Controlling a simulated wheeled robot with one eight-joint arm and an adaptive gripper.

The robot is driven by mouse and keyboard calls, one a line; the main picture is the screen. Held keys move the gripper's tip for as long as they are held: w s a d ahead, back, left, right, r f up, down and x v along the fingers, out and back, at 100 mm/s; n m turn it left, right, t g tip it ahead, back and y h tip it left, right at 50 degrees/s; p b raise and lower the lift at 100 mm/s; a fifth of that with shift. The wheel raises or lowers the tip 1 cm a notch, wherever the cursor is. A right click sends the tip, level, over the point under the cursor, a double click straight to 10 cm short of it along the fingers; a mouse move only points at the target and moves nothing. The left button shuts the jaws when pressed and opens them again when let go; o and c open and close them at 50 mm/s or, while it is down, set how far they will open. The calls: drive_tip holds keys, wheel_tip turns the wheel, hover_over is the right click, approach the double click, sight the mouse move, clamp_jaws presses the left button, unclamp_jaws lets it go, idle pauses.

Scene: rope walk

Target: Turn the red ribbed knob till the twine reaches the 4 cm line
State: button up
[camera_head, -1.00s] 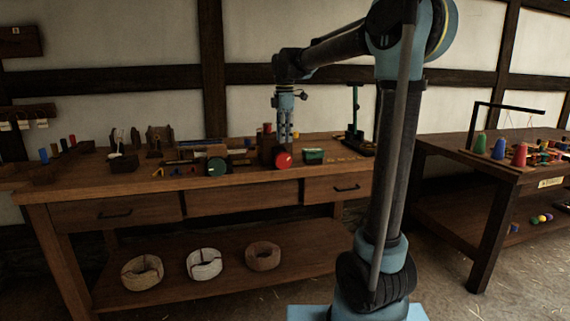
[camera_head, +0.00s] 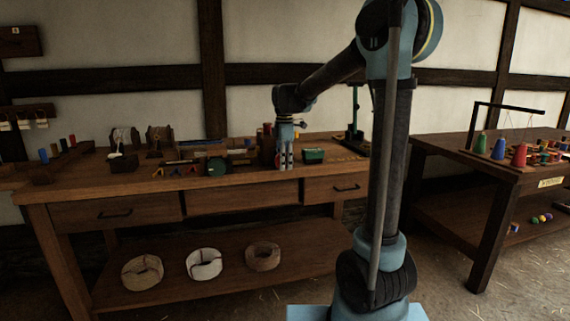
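My gripper (camera_head: 286,162) points down at the front edge of the workbench (camera_head: 120,182), right where the red knob faced out a second ago. The red ribbed knob is now mostly or wholly hidden behind my gripper's fingers. Whether they touch it or are closed on it is too small to tell. A brown wooden block (camera_head: 266,150) stands just left of and behind my gripper. The twine and the 4 cm line cannot be made out at this distance.
A dark green round knob (camera_head: 216,167) sits to the left, and a green box (camera_head: 314,155) close on the right. A green stand (camera_head: 354,125) rises behind. Several small tools lie left on the bench. A second table (camera_head: 500,165) with coloured cones is at the right.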

clamp_jaws()
drive_tip(key=shift+y, duration=0.3)
drive_tip(key=y, duration=0.2)
drive_tip(key=shift+w+d+g+y, duration=0.1)
drive_tip(key=shift+w+g+y, duration=0.05)
drive_tip(key=shift+g+y, duration=0.2)
drive_tip(key=g+y, duration=0.1)
drive_tip(key=y, duration=0.3)
drive_tip(key=shift+f+y, duration=0.1)
drive_tip(key=shift+y, duration=0.15)
drive_tip(key=g+y, duration=0.1)
drive_tip(key=y, duration=0.4)
drive_tip(key=shift+f+g, duration=0.1)
drive_tip(key=shift+g, duration=0.25)
drive_tip(key=y, duration=0.1)
drive_tip(key=g+y, duration=0.1)
drive_tip(key=y, duration=0.2)
drive_tip(key=shift+a+g+y, duration=0.25)
drive_tip(key=shift+g+y, duration=0.05)
